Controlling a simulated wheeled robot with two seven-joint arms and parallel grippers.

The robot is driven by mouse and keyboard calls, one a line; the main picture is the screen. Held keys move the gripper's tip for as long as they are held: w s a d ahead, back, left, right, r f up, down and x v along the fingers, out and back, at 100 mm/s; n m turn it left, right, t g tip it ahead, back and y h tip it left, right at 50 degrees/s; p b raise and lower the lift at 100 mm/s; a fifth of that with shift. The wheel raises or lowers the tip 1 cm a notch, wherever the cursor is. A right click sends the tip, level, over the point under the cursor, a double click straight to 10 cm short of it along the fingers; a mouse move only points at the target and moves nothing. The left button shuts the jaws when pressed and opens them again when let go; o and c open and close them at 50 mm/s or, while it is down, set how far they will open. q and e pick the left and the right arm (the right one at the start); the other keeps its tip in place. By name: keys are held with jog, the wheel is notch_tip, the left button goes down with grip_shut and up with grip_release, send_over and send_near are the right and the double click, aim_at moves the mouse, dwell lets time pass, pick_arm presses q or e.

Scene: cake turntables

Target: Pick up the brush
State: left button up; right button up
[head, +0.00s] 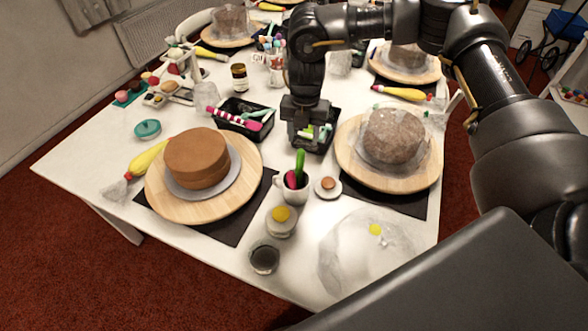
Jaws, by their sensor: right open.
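My right gripper (309,128) points down over a small black tray (326,146) near the table's middle. It is open, with light green and white pieces showing around its fingertips. I cannot tell whether one of these is the brush, or whether the fingers touch anything. A second black tray (228,122) to the left holds a pink-and-white striped stick and other pink and teal pieces. A white mug (291,190) just in front of the gripper holds a green-handled and a pink-red tool. No brush bristles can be made out. My left gripper is not in view.
A brown cake (197,156) stands on a wooden turntable (243,187) at the left. A wrapped cake (394,134) stands on another turntable (427,176) at the right. Small cups and a saucer (328,194) stand near the mug.

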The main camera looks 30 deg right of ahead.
aim_at(300, 150)
jog(key=shift+w+f, duration=0.3)
jog(key=shift+f, duration=0.15)
jog(key=shift+w+f, duration=0.1)
jog(key=shift+w, duration=0.1)
jog(key=shift+w+f, duration=0.1)
jog(key=shift+f+b, duration=0.15)
jog(key=shift+b, duration=0.25)
notch_tip(300, 150, down, 5)
jog(key=b, duration=0.4)
jog(key=shift+a+f, duration=0.1)
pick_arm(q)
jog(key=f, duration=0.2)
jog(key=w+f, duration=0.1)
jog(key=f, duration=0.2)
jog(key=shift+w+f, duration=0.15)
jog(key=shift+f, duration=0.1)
